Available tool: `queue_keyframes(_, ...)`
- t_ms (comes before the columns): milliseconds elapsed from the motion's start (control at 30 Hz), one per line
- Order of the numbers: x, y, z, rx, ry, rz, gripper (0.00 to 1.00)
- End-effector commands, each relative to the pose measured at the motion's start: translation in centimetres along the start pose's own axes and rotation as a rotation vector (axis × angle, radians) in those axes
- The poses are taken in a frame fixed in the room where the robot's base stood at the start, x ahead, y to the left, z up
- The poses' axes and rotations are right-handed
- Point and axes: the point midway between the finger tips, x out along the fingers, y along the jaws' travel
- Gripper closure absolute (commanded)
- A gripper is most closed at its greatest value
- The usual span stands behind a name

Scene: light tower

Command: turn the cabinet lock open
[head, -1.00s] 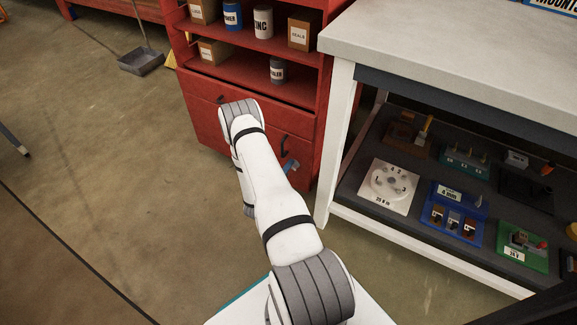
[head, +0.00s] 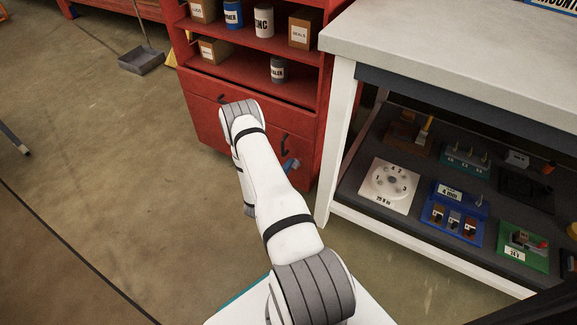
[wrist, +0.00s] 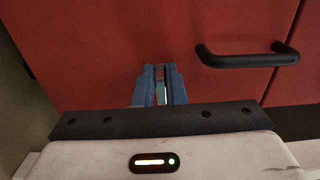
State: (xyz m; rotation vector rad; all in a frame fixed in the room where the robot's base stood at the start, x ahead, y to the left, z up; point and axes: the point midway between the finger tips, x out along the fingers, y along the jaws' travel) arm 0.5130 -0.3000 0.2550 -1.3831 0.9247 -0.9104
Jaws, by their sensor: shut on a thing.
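The red cabinet (head: 205,120) stands at the upper middle of the head view, with open shelves above and closed doors below. My gripper (wrist: 160,75) is in front of a red door in the wrist view, its blue fingers close together. They are shut on a small pale part of the cabinet lock, mostly hidden between the fingers, so I cannot tell its turn angle. A black bar handle (wrist: 248,56) is on the door, right of the fingers. In the head view my gripper (head: 291,165) is a small blue patch by the lower door, partly behind my arm.
A workbench (head: 430,45) with a grey top stands close on the right of the cabinet. Its lower shelf carries several small devices, including a white dial plate (head: 389,186). Cans and boxes stand on the cabinet shelves. The floor on the left is mostly clear, with a dustpan (head: 141,60) farther back.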

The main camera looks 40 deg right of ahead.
Motion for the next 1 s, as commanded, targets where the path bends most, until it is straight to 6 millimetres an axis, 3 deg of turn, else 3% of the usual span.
queue_keyframes(100,0.0,-0.1,0.4,0.004,-0.01,-0.002,1.0)
queue_keyframes(133,0.0,-0.1,0.4,0.004,-0.01,-0.002,0.88)
queue_keyframes(400,0.0,0.0,0.2,0.002,-0.005,-0.001,0.67)
queue_keyframes(667,-0.3,0.0,0.1,0.001,-0.004,0.001,0.67)
queue_keyframes(1000,-5.5,-0.2,0.3,-0.001,-0.009,0.001,0.67)
